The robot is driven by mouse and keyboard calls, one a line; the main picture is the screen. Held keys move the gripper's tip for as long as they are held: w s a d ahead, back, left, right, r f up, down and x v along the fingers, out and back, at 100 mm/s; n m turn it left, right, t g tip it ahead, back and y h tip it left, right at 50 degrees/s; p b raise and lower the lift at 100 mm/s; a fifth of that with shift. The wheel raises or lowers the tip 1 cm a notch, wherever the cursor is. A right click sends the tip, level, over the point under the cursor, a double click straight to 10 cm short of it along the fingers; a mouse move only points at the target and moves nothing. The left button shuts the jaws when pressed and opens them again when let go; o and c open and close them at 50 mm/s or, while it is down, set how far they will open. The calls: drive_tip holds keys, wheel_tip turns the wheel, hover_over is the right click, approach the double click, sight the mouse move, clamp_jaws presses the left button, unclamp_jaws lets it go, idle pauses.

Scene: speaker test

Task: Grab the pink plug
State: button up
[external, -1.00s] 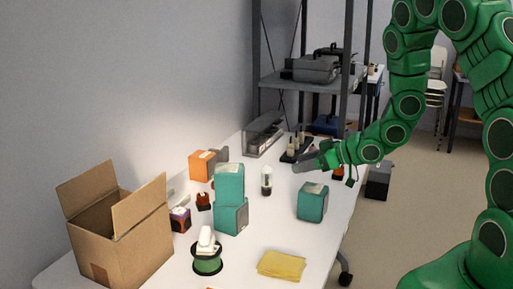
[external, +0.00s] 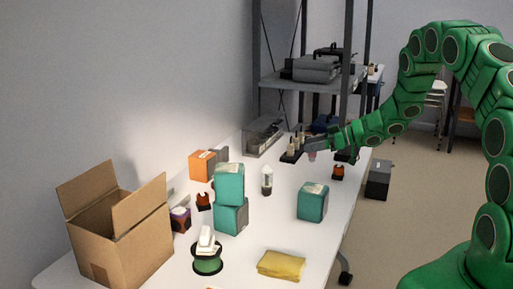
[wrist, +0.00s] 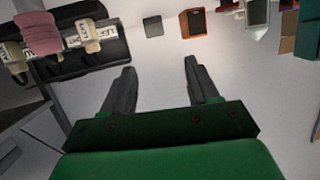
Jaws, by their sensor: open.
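The pink plug (wrist: 38,33) is at the upper left of the wrist view, at a dark power strip (wrist: 108,55) that holds several white labelled plugs (wrist: 82,35). In the external view a small pinkish thing (external: 311,155), likely this plug, shows just under my gripper (external: 313,143), beside the dark strip with pale plugs (external: 293,147). In the wrist view my gripper (wrist: 160,66) has its two fingers spread with nothing between them. The pink plug lies left of the fingers, apart from them. The plug's lower end is hidden from view.
A grey shelf (external: 305,85) stands behind.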

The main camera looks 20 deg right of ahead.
approach(312, 154)
drive_tip(key=shift+w+a+r+h, duration=0.15)
drive_tip(key=shift+w+a+r, duration=0.2)
drive_tip(key=shift+w+r, duration=0.2)
drive_tip(key=shift+w+a+r+h, duration=0.15)
drive_tip(key=shift+w+a+r, duration=0.25)
drive_tip(key=shift+w+r, duration=0.15)
drive_tip(key=shift+f+x, duration=0.15)
drive_tip(key=shift+x, duration=1.8)
drive_tip(key=shift+f+x, duration=0.15)
drive_tip(key=shift+x, duration=1.8)
drive_tip(key=shift+d+g, duration=0.25)
drive_tip(key=shift+g, duration=0.05)
drive_tip(key=c, duration=1)
drive_tip(key=shift+r, duration=0.1)
drive_tip(key=shift+c, duration=0.2)
